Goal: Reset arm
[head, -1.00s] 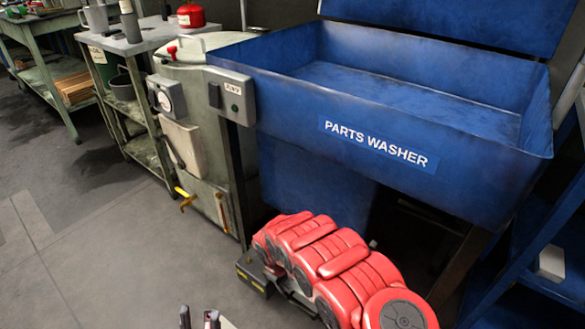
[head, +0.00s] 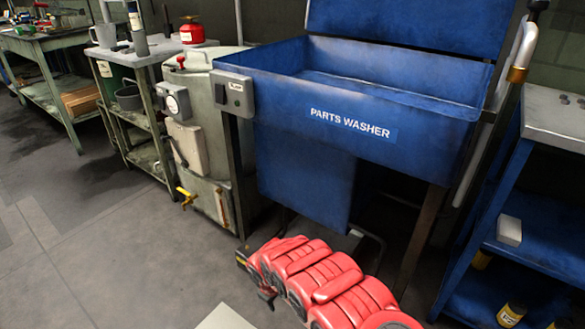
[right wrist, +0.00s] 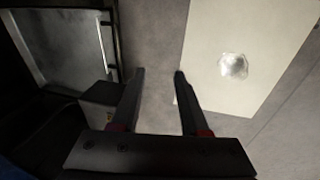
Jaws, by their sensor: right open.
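My red right arm comes in from the bottom right of the head view. At its end my right gripper (head: 266,293) is small, dark and partly hidden by the arm. In the right wrist view the right gripper (right wrist: 160,72) shows two dark fingers set apart with nothing between them. A pale flat panel (right wrist: 247,50) with a shiny round spot lies beyond the fingers on the right. A corner of the pale panel (head: 225,318) also shows at the bottom of the head view. My left gripper is not in view.
The blue parts washer (head: 300,95) stands behind the arm. A grey-green tank (head: 215,150) with a yellow tap is left of it. A workbench (head: 45,45) is at the far left, blue shelving (head: 550,245) at the right. The floor (head: 100,260) at lower left is clear.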

